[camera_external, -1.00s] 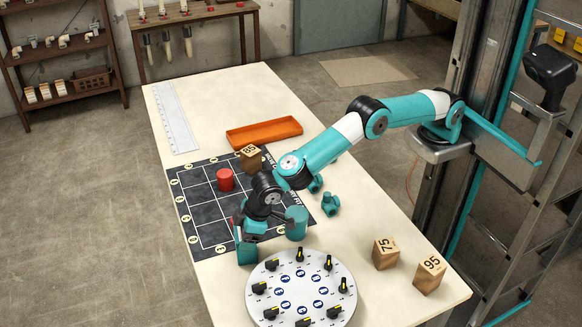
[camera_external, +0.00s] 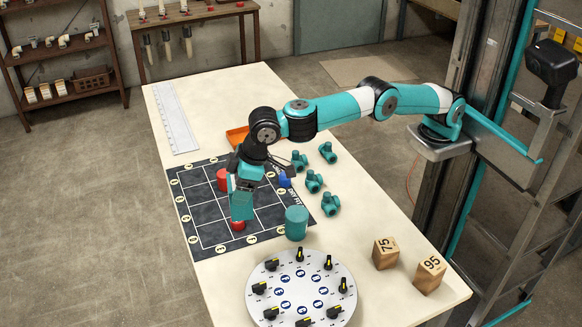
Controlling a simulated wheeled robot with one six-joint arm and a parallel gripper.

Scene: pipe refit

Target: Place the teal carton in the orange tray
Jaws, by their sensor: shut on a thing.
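The teal carton (camera_external: 242,205) hangs upright below my gripper (camera_external: 247,182), which is shut on it. In this view it shows over the dark grid mat (camera_external: 208,215), and its lower end overlaps a red piece (camera_external: 238,226) on the mat. The height of the gap under it is hard to judge. The orange tray (camera_external: 235,137) lies farther back on the table, flat and low. My arm hides most of it, so its inside cannot be seen.
A teal cylinder (camera_external: 296,222) stands at the mat's right corner. Several teal pipe fittings (camera_external: 314,182) lie right of the mat. Another red cylinder (camera_external: 222,180) and a blue piece (camera_external: 284,181) are near my gripper. A dial plate (camera_external: 301,288) and numbered blocks (camera_external: 386,253) are in front.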

